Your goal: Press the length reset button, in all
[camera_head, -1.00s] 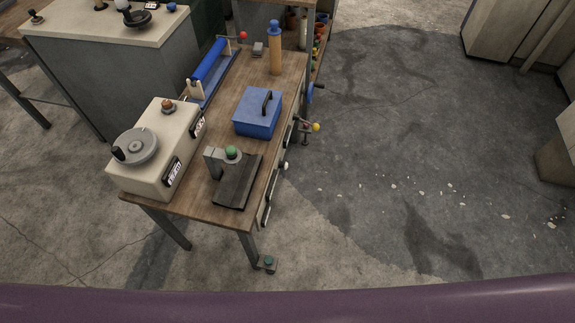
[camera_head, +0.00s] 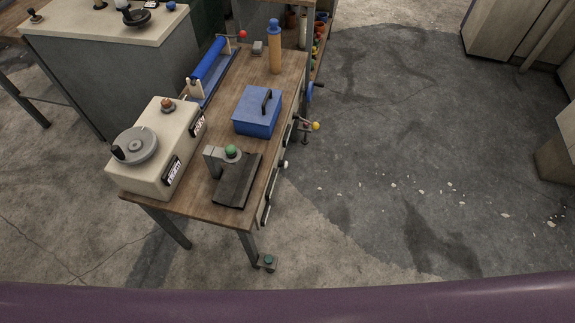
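A cream box (camera_head: 150,165) stands on the left of the wooden table, with a grey dial (camera_head: 136,146), an orange-brown button (camera_head: 167,105) and two dark display plates (camera_head: 172,170) on its side. A green button (camera_head: 231,151) tops a grey bracket beside a dark plate. I cannot tell which of these is the length reset button. Neither of my grippers is in view.
The wooden table (camera_head: 198,196) also carries a blue box (camera_head: 256,112), a blue roller (camera_head: 208,62) and an orange cylinder with a blue top (camera_head: 275,50). A grey cabinet (camera_head: 140,70) stands behind left. The floor on the right is mostly clear.

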